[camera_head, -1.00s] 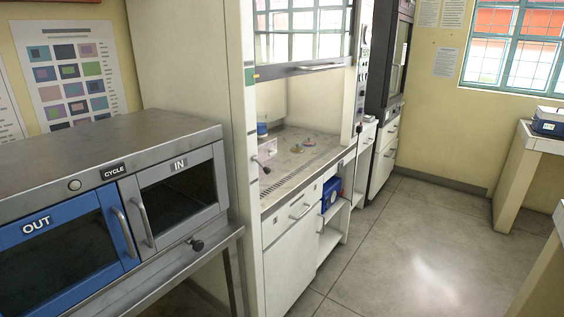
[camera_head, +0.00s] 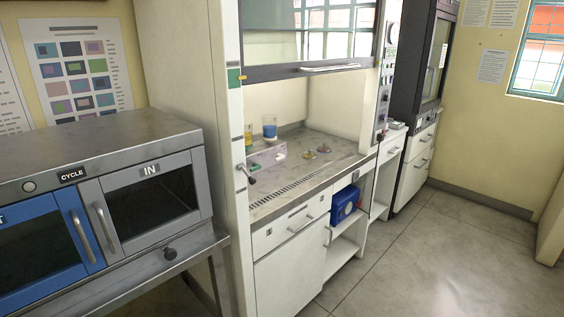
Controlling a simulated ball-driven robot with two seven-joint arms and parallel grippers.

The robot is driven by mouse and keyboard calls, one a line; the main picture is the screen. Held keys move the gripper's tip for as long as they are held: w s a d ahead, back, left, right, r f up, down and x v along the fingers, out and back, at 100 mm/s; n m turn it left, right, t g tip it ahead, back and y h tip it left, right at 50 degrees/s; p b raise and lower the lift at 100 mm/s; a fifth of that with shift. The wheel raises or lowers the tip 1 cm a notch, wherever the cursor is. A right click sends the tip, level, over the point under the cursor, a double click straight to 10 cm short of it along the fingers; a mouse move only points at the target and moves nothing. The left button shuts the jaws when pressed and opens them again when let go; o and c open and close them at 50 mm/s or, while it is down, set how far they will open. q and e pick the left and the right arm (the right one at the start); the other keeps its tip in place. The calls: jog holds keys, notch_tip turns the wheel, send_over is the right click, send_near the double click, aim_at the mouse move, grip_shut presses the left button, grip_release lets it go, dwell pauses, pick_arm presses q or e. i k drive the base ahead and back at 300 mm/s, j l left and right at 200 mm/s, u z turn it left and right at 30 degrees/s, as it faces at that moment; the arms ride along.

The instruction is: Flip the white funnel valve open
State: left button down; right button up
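I cannot make out a white funnel valve for certain. Inside the open fume hood, a pale pinkish-white block (camera_head: 268,158) stands at the left of the worktop (camera_head: 300,170). A small grey lever with a dark end (camera_head: 247,174) shows at the hood's left post; I cannot tell what it belongs to. A container of blue liquid (camera_head: 269,129) stands behind the block, and a yellow one (camera_head: 248,136) is partly hidden by the post. Small coloured items (camera_head: 316,151) lie further right on the worktop. Neither of my grippers is in view.
A steel pass-through cabinet (camera_head: 110,190) with OUT and IN doors stands at the left. The hood's sash (camera_head: 310,70) is raised. A blue box (camera_head: 344,204) sits on an open shelf below. The floor (camera_head: 430,260) at the right is clear.

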aim_at(280, 156)
jog(key=i+l+z, duration=0.15)
jog(key=i+l, duration=1.75)
